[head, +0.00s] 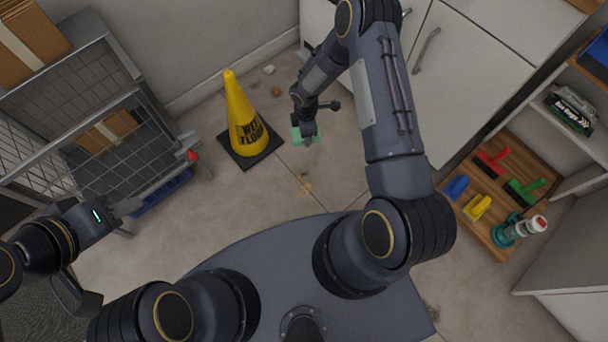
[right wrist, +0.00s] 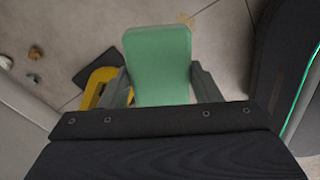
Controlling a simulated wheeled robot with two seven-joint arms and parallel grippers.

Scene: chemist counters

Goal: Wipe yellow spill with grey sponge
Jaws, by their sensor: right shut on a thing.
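My right gripper (head: 306,138) is shut on a green block-like thing (right wrist: 158,62), which looks like a sponge. It is green, not grey, and also shows in the head view (head: 297,137). My right gripper holds it over the floor beside the yellow cone. A small yellowish spill (head: 305,189) lies on the floor below it in the head picture. I see no clearly grey sponge.
A yellow wet floor cone (head: 240,115) stands on a dark base left of my right gripper. A wire cart (head: 75,110) with boxes is at left. A wooden board (head: 463,207) with coloured handled tools is at right. Small debris (head: 269,69) lies near the wall.

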